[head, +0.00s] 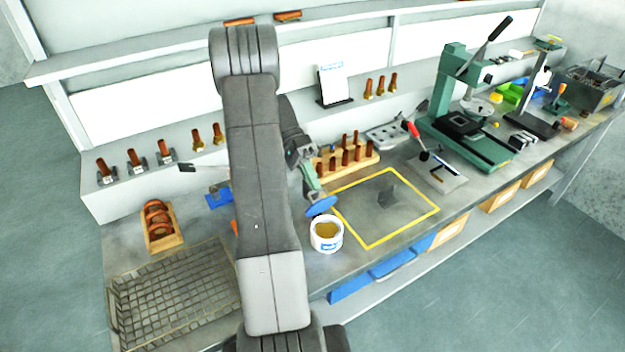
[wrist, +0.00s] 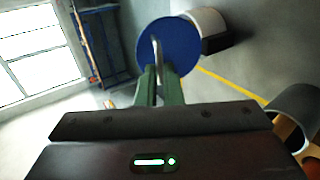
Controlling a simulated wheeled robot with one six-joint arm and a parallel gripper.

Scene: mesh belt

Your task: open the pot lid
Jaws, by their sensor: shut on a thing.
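The pot (head: 326,236) is a small white tub with a blue label and a tan content showing through its open top. It stands on the bench left of the yellow outlined square. The lid is a round blue disc (head: 321,206), held tilted above and a little behind the pot, apart from it. My gripper (head: 311,186) is shut on the lid. In the wrist view the lid (wrist: 168,47) is at the green fingertips (wrist: 160,78), with a pale handle between them. The pot's side (wrist: 207,27) shows partly behind the lid there.
A wooden rack (head: 347,158) of brown-handled tools stands behind the yellow square (head: 368,246). A green press (head: 452,90) stands at the right.

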